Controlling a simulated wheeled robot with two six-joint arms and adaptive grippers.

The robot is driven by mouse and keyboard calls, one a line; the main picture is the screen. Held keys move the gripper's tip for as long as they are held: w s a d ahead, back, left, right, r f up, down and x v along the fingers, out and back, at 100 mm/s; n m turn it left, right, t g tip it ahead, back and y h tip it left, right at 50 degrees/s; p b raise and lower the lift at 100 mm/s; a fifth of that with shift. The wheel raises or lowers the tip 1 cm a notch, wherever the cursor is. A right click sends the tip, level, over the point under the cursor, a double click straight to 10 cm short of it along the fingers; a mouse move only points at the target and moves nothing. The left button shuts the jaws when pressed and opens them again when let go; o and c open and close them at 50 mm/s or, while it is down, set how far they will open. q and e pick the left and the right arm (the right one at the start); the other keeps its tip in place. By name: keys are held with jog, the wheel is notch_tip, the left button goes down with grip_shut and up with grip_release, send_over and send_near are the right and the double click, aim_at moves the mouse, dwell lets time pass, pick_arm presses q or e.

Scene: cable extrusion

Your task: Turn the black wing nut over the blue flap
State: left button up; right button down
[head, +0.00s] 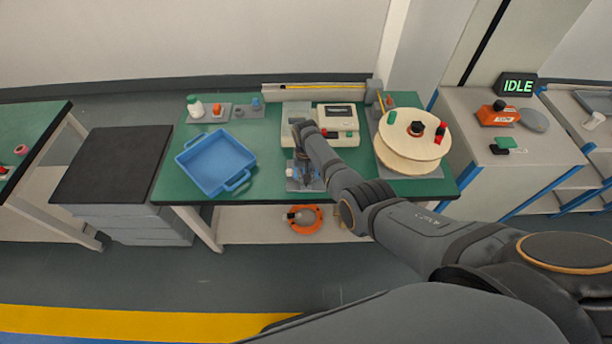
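My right arm comes in from the lower right and reaches down over a small grey fixture (304,187) with blue parts at the front middle of the green table. My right gripper (301,160) points down at this fixture and covers much of it. A bit of blue (291,172), perhaps the blue flap, shows beside the gripper. I cannot make out the black wing nut there; the gripper may hide it. The fingers are too small and dark to tell whether they are open, shut or touching anything. My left gripper is not in view.
A blue tray (183,158) stands left of the fixture. A beige machine (338,121) stands behind it, and a large cream spool (408,152) to the right. Small bottles and parts line the back left. The strip of table between tray and fixture is clear.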

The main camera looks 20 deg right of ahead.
jog(key=shift+r, duration=0.1)
dwell(0.3)
jog(key=c, duration=1.2)
grip_release()
notch_tip(320, 180, up, 12)
jog(key=shift+f, duration=0.1)
